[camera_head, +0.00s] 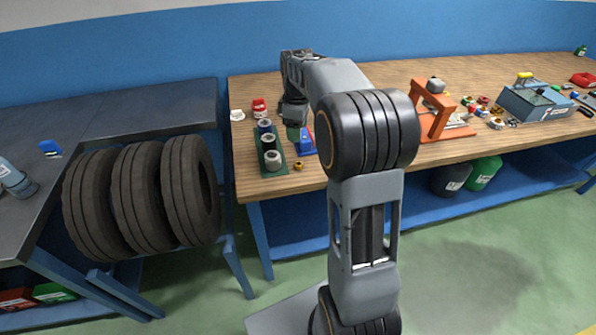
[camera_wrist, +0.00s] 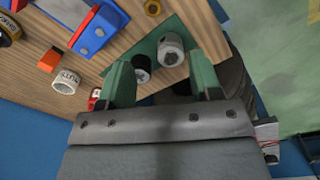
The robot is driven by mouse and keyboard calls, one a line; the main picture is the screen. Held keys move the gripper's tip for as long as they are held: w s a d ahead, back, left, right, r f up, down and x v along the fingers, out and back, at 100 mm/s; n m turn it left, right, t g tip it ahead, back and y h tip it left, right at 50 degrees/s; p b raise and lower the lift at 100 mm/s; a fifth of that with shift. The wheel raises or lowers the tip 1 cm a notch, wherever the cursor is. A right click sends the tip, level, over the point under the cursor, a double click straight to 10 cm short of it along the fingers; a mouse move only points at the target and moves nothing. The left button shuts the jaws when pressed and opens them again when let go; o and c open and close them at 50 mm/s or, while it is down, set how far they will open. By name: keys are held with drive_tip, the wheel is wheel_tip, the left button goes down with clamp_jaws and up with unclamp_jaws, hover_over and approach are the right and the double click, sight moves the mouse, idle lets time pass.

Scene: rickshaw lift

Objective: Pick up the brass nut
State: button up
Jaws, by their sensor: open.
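The brass nut (camera_head: 299,165) is a small gold-coloured piece lying on the wooden bench near its front edge, just right of the green mat's front end. In the wrist view a small brass-coloured piece (camera_wrist: 153,7), which looks like the same nut, shows at the top edge, partly cut off. My gripper (camera_wrist: 160,65) is open, with its two green fingers apart and nothing seen held. In the head view my gripper (camera_head: 293,132) is by the right side of the mat, behind the nut and apart from it.
Several grey and black cylinders stand on the green mat (camera_head: 281,152). A blue item with red parts (camera_head: 306,144) sits right of the mat. An orange frame (camera_head: 433,110) stands farther right on the bench. Tyres (camera_head: 190,185) hang at the left.

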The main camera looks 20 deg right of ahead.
hover_over(299, 164)
drive_tip(key=shift+n, duration=0.4)
wheel_tip(299, 164, down, 8)
drive_tip(key=shift+a+f+b, duration=0.15)
drive_tip(key=shift+b, duration=0.15)
drive_tip(key=shift+f, duration=3.35)
drive_tip(key=c, duration=1)
